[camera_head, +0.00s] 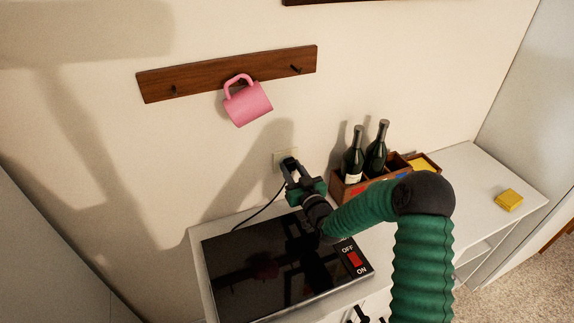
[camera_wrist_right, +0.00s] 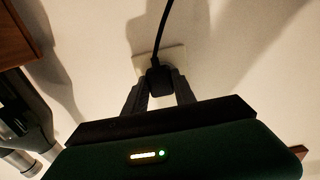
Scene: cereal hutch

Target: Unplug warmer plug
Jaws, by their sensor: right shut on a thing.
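The black warmer plug (camera_wrist_right: 160,78) sits between the fingers of my right gripper (camera_wrist_right: 158,92) in the right wrist view. The pale wall outlet (camera_wrist_right: 172,56) is right behind it; I cannot tell whether the plug is still seated in it. A black cord runs from the plug, and in the head view the cord (camera_head: 258,212) hangs to the black warmer (camera_head: 262,270) on the white counter. In the head view my right gripper (camera_head: 289,166) reaches the outlet (camera_head: 279,157), shut on the plug. The warmer's red switch (camera_head: 354,259) lies between OFF and ON labels. My left gripper is not identifiable.
A wooden crate (camera_head: 341,190) with two dark bottles (camera_head: 354,155) stands right of my gripper, close to my arm. A pink mug (camera_head: 248,104) hangs from a wooden peg rail (camera_head: 210,76) above. A yellow block (camera_head: 509,200) lies on the clear right end of the counter (camera_head: 475,170).

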